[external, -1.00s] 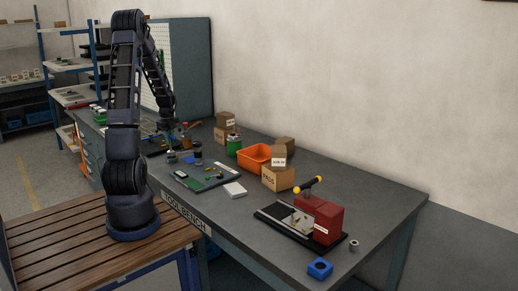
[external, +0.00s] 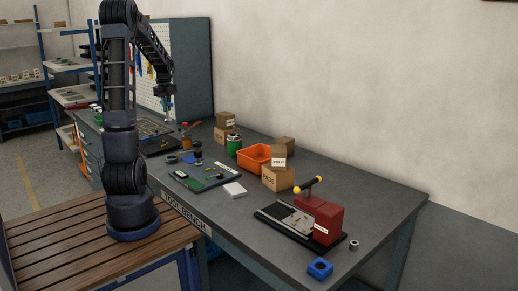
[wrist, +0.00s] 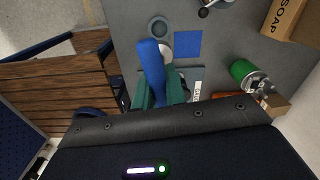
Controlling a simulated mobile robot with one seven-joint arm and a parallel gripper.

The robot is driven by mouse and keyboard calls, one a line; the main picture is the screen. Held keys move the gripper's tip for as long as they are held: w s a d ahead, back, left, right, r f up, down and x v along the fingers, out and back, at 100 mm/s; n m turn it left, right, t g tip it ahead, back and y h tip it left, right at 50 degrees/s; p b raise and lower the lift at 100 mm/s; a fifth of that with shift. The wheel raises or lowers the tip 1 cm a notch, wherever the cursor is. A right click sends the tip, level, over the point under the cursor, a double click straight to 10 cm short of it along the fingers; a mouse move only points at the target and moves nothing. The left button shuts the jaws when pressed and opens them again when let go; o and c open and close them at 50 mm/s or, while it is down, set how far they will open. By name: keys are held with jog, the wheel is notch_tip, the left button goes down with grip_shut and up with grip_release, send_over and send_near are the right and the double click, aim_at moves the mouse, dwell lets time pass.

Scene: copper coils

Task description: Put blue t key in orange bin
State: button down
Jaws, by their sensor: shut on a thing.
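The blue t key (wrist: 150,58) shows in the wrist view as a long blue bar held between the teal fingers of my gripper (wrist: 158,88). Its lower part is hidden by the fingers. In the external view my gripper (external: 168,108) hangs above the far part of the bench, well clear of the surface; the key is too small to make out there. The orange bin (external: 248,163) stands on the bench to the right of my gripper, against the cardboard boxes. A strip of orange (wrist: 228,95), probably the bin's edge, shows in the wrist view.
A green can (external: 234,146) stands just left of the bin. Cardboard boxes (external: 278,180) stand right of it. A blue square (wrist: 187,44) lies on the bench near small round items. A circuit board (external: 205,177) and a red press (external: 328,220) are nearer the camera.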

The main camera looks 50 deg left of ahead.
jog(key=w+d+m, duration=0.1)
jog(key=w+d, duration=1.4)
jog(key=d, duration=0.3)
jog(key=w+d+m, duration=0.1)
jog(key=w+d, duration=1.4)
jog(key=d, duration=0.3)
notch_tip(320, 180, down, 20)
jog(key=shift+s+r, duration=0.1)
jog(key=c, duration=1.5)
grip_release()
jog(key=shift+c, duration=0.2)
jog(key=shift+o, duration=0.5)
